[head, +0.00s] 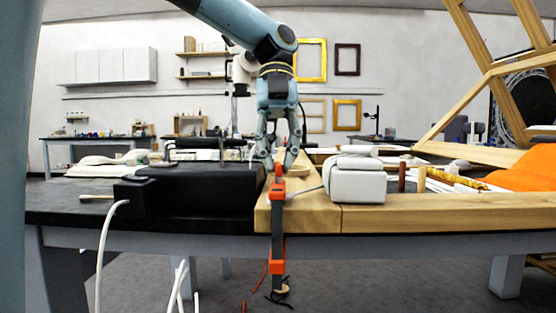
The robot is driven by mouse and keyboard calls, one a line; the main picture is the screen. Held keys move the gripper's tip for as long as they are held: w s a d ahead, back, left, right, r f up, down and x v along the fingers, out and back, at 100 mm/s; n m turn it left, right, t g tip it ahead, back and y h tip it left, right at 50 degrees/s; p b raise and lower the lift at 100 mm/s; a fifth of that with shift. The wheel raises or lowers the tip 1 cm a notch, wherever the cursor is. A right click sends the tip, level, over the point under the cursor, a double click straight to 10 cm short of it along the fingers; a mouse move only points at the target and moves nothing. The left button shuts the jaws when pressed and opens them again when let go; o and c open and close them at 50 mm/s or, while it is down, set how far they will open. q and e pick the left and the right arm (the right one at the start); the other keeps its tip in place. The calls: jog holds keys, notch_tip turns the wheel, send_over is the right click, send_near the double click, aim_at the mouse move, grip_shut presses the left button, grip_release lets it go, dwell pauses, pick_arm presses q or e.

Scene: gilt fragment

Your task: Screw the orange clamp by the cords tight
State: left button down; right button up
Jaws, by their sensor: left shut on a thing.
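The orange clamp (278,218) stands upright at the front edge of the wooden beam, with a dark bar and orange parts at top and middle. Its lower end, with a wooden piece, hangs below the table edge. Thin red and black cords (279,299) hang beside that lower end. My left gripper (278,165) points down from above, with its fingers around the clamp's upper end, shut on it. The exact contact is small and partly hidden by the fingers. My right gripper is out of view.
A black box-like device (190,187) lies left of the clamp, with white cables (107,250) hanging over the front. A white wrapped block (354,180) sits close on the right. The wooden beam (440,213) runs right towards an orange cloth (528,170).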

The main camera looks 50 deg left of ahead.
pick_arm(q)
jog(key=shift+m, duration=0.6)
jog(key=shift+y, duration=0.3)
jog(key=c, duration=1.4)
grip_release()
jog(key=shift+w+a+r, duration=0.1)
jog(key=shift+r, duration=0.1)
jog(key=v, duration=1.1)
jog(key=shift+w+a+r, duration=0.15)
jog(key=shift+w+r, duration=0.05)
jog(key=shift+w, duration=0.05)
